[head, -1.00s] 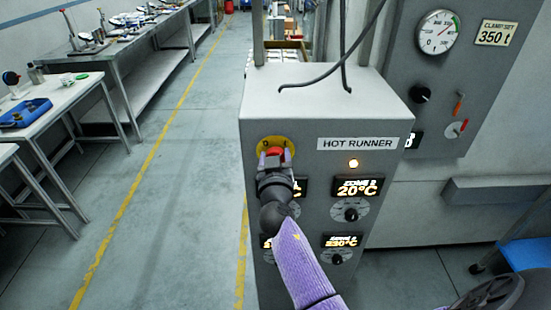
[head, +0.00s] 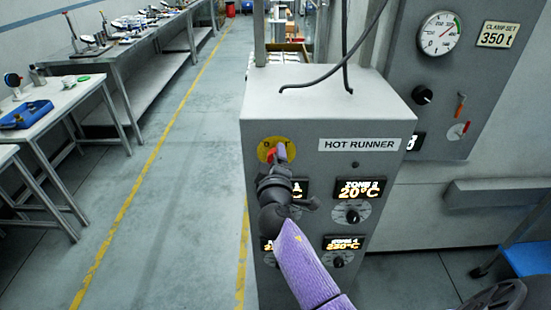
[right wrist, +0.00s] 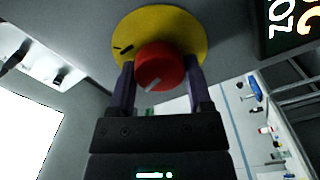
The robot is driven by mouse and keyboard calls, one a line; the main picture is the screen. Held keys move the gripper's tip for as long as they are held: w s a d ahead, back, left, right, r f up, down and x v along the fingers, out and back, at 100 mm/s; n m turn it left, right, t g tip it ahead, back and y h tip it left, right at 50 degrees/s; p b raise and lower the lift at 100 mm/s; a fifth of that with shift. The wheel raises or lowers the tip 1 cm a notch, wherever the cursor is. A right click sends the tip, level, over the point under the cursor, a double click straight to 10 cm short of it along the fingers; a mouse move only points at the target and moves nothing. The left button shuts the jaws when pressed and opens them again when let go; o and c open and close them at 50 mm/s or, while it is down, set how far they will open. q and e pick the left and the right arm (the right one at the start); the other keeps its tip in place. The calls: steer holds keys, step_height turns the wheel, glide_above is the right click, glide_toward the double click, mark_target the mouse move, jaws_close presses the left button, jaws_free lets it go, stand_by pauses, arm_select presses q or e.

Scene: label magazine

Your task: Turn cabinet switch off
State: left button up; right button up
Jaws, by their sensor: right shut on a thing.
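The grey cabinet (head: 310,110), labelled HOT RUNNER, stands in the middle of the head view. Its switch is a red knob (head: 282,151) on a round yellow plate (head: 265,150) at the upper left of the front. My right gripper (head: 279,156) is shut on the red knob, with a finger on each side. In the right wrist view the red knob (right wrist: 160,66) sits between the two fingers, and its pale pointer mark is turned to the lower left. The small lamp (head: 355,164) under the label is dark. My left gripper is not in view.
Lit zone displays (head: 359,188) and small dials (head: 352,214) sit on the cabinet front right of my gripper. A black cable (head: 316,79) hangs over the cabinet top. The machine panel with a gauge (head: 439,33) is at the right. The floor at left is clear.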

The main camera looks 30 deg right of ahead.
steer(key=n, duration=0.3)
steer(key=shift+n+p, duration=0.3)
steer(key=shift+n, duration=0.5)
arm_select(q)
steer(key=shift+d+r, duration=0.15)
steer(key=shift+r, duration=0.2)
arm_select(e)
steer(key=shift+f, duration=0.1)
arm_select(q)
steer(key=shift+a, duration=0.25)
arm_select(e)
steer(key=shift+n, duration=0.4)
steer(key=o, duration=0.9)
steer(key=shift+c, duration=0.2)
steer(key=o, duration=0.4)
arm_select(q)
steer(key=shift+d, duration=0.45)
